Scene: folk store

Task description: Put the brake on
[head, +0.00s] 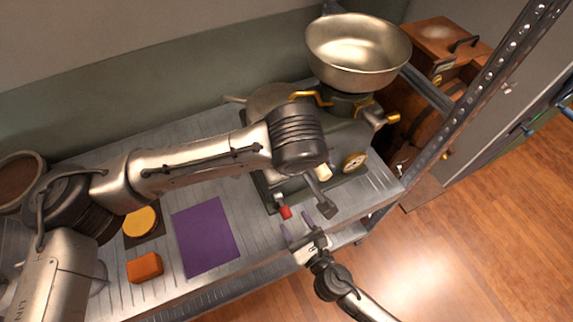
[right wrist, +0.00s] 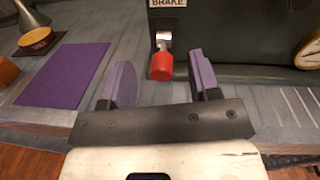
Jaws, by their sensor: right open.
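The brake is a short metal lever with a red knob (head: 286,212) on the front of a dark green machine (head: 350,135). In the right wrist view the red knob (right wrist: 160,67) hangs below a white label reading BRAKE (right wrist: 168,3). My right gripper (head: 297,227) is open in front of the knob. In the right wrist view its two purple-padded fingers (right wrist: 161,80) stand left and right of the knob, with gaps on both sides. My left arm reaches across in front of the machine. Its jaws do not show clearly.
A large metal bowl (head: 358,66) sits on top of the machine, and a round dial (head: 354,162) is on its front. A purple mat (head: 206,237), an orange block (head: 145,267) and a yellow-topped item (head: 141,221) lie left on the metal counter (head: 255,250).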

